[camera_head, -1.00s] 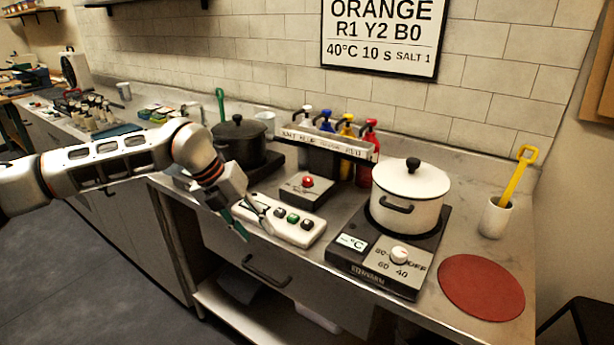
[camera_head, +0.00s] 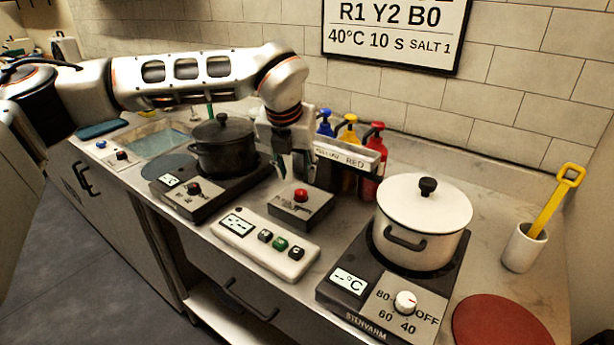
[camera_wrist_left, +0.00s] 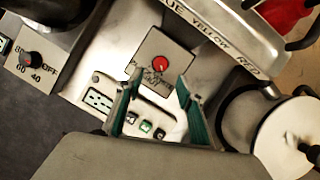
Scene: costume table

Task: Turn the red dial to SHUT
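A small red dial (camera_head: 122,155) sits on the counter's front edge, beside the sunken basin at the left in the head view. Its lettering is too small to read, so I cannot tell its setting. A grey box with a round red knob or button (camera_head: 301,195) stands mid-counter; it also shows in the wrist view (camera_wrist_left: 160,64), with text too blurred to read. My left gripper (camera_head: 290,172) is above and behind this box, touching nothing that I can see. Its green fingers (camera_wrist_left: 160,82) are apart and empty. My right gripper is not in view.
A black pot (camera_head: 222,150) stands on the left hotplate and a white pot (camera_head: 420,232) on the right one. A white timer (camera_head: 262,240) with several buttons lies in front. Several coloured bottles and a labelled rack (camera_head: 345,160) stand behind my gripper.

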